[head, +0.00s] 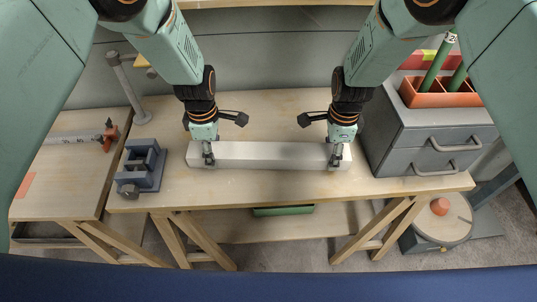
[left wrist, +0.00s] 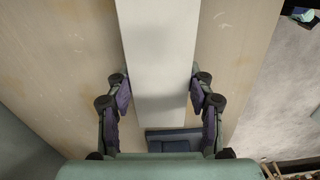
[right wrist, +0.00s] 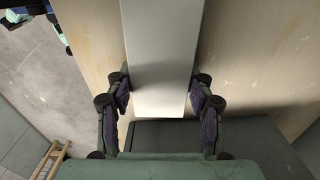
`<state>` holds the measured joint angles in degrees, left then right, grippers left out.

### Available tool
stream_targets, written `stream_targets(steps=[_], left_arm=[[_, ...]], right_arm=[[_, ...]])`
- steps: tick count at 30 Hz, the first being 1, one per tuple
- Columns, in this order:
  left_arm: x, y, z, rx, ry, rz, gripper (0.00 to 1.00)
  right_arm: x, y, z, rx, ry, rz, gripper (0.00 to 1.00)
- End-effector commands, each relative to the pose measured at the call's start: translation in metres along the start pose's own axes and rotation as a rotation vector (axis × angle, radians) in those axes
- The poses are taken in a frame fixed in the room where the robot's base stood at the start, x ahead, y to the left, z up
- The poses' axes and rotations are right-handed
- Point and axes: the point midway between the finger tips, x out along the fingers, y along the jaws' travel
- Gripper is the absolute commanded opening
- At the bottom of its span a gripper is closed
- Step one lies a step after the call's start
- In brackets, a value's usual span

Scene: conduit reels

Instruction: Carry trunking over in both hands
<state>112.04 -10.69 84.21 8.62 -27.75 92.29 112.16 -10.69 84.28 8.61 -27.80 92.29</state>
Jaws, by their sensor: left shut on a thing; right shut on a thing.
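The trunking (head: 270,155) is a long white bar lying left to right over the wooden workbench (head: 265,185). I cannot tell whether it rests on the top or hangs just above it. My left gripper (head: 208,160) is shut on its left end, and my right gripper (head: 335,160) is shut on its right end. In the left wrist view the trunking (left wrist: 160,60) runs between both fingers, which press its sides. In the right wrist view the trunking (right wrist: 161,60) also sits between the fingers, and its end shows just past them.
A blue-grey vise (head: 141,167) stands left of the trunking. A grey drawer cabinet (head: 425,140) stands to the right, with an orange tray (head: 440,98) on top. A second table (head: 65,175) is at the left. A round stool (head: 442,222) stands at the lower right.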

Motion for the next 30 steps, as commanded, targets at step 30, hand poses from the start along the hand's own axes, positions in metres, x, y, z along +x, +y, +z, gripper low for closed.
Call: stream_targets(steps=[30], left_arm=[[-0.05, 0.001, 0.0, 0.001, 0.0, 0.001, 0.03]], right_arm=[[-0.05, -0.001, 0.0, 0.0, 0.0, -0.002, 0.03]])
